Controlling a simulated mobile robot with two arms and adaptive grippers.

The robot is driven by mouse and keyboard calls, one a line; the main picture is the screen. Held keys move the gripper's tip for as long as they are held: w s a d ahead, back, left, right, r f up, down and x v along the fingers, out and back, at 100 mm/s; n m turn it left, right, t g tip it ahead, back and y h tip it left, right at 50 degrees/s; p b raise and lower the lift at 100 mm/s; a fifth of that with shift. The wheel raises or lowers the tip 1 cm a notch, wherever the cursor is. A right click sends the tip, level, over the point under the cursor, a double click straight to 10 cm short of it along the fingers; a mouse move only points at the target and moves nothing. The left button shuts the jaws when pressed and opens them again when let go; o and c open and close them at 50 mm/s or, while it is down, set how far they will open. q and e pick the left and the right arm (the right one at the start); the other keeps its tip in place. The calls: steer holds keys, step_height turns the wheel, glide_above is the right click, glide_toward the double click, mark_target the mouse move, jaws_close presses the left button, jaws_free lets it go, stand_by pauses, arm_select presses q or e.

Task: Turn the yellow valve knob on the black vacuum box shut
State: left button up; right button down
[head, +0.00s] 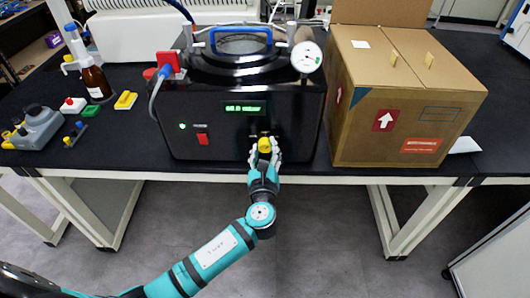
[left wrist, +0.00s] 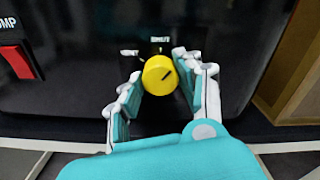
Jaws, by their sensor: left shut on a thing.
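The black vacuum box (head: 225,130) stands on the black bench, with a lit green display on its front. The yellow valve knob (head: 265,145) is low on the box's front, right of centre. My left gripper (head: 265,152) is shut on the knob, with one finger on each side. The left wrist view shows its fingertips (left wrist: 160,80) beside the knob. My right gripper is in neither view.
A cardboard box (head: 365,125) stands close to the right of the vacuum box. A red switch (left wrist: 17,62) is on the box's front to the left. A brown bottle (head: 95,82) and small items stand on the left of the bench (head: 130,135).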

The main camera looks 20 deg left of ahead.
arm_select(q)
steer(key=n+b, duration=0.1)
steer(key=n, duration=0.2)
steer(key=shift+f+n+b, duration=0.1)
steer(key=shift+n+b, duration=1.2)
steer(key=shift+n, duration=0.9)
steer(key=o, duration=1.1)
steer(key=shift+o, duration=0.2)
